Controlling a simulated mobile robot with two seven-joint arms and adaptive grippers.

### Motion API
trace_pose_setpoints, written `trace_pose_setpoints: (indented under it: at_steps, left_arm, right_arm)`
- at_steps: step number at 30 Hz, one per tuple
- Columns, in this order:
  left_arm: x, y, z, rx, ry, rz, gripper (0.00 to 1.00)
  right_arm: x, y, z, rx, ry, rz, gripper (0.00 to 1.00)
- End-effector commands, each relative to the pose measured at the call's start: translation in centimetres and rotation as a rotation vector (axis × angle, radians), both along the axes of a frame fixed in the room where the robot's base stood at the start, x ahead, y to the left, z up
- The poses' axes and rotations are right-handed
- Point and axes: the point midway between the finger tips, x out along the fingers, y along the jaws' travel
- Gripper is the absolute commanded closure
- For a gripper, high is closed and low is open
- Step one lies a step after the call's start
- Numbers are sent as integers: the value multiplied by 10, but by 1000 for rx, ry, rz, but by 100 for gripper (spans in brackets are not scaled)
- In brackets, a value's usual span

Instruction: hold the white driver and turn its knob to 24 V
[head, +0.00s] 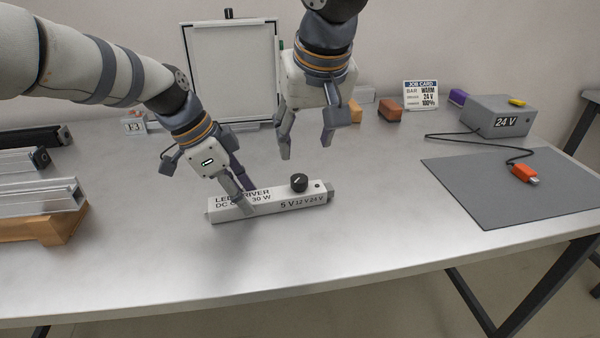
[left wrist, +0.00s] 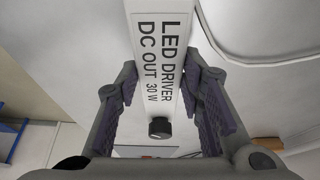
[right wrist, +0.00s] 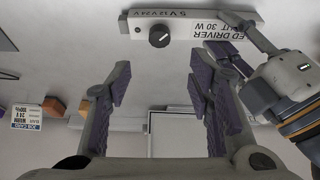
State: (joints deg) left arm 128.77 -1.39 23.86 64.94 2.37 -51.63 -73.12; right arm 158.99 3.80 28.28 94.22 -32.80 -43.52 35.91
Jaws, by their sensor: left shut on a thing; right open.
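The white LED driver (head: 270,202) lies on the table in the middle of the head view, marked 5 V, 12 V and 24 V near its right end. Its black knob (head: 299,183) stands on top near those marks, and it also shows in the right wrist view (right wrist: 159,37) with a light pointer line. My left gripper (head: 240,196) is shut on the driver, left of the knob; the driver shows between its fingers in the left wrist view (left wrist: 160,60). My right gripper (head: 306,146) is open and empty, above and behind the knob, touching nothing.
A job card (head: 420,95) reading 24 V stands at the back. A grey box (head: 498,117) marked 24 V and a dark mat (head: 500,190) with an orange plug (head: 523,173) are at right. Metal profiles (head: 40,190) lie at left. A framed panel (head: 230,75) stands behind.

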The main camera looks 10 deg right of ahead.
Motion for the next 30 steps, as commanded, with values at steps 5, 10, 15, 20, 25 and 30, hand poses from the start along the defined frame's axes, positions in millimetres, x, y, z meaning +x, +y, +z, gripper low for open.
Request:
trace_pose_setpoints:
  at_steps: [5,10,15,20,25,30]
  left_arm:
    - [0,0,0,-1,0,1,100]
    - [0,0,0,-1,0,1,100]
    - [0,0,0,-1,0,1,100]
    - [0,0,0,0,0,0,100]
    - [0,0,0,0,0,0,100]
    - [0,0,0,0,0,0,100]
  right_arm:
    - [16,1,-46,-1,11,-1,53]
    - [30,2,-81,0,11,-1,53]
    - [38,3,-98,1,9,-1,53]
    - [39,3,-100,1,8,-1,53]
    - [39,3,-100,1,8,-1,64]
    - [39,3,-100,1,8,-1,100]
